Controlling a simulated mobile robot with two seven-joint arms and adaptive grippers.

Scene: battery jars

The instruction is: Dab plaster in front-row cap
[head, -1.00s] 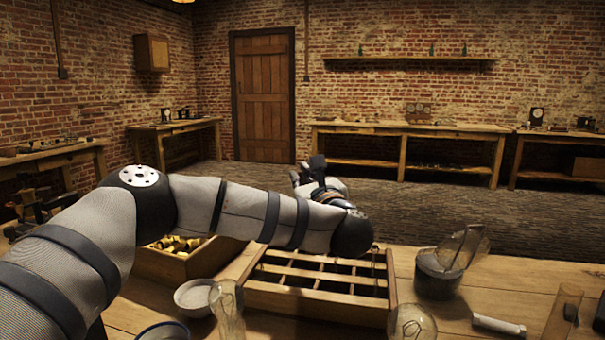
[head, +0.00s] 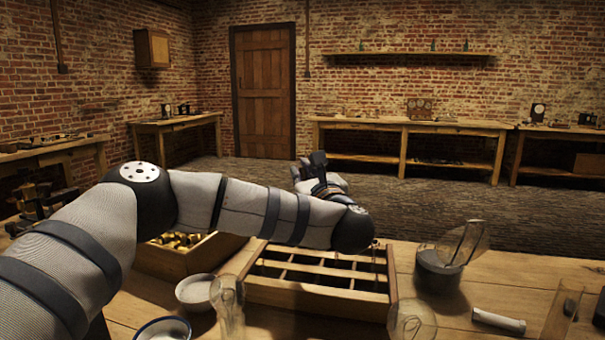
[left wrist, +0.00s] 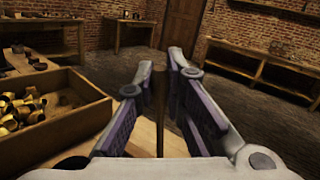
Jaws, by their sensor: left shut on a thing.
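My left gripper (head: 318,168) is held out beyond the divided wooden crate (head: 315,293), past the table's far side. In the left wrist view its fingers (left wrist: 165,85) are closed around a thin brown stick-like thing (left wrist: 158,112), seen nearly edge-on; its tip is hard to make out. My left arm hides part of the crate's back. Its visible compartments look dark, and I cannot make out a front-row cap. A small white bowl (head: 195,291) stands left of the crate; whether it holds plaster is unclear. My right gripper is out of view.
A wooden box (head: 172,262) of brass caps stands left of the crate and shows in the left wrist view (left wrist: 85,120). A blue-rimmed bowl (head: 163,331), glass jars (head: 228,308), a dark pot (head: 438,275) and a white tube (head: 498,321) surround the crate.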

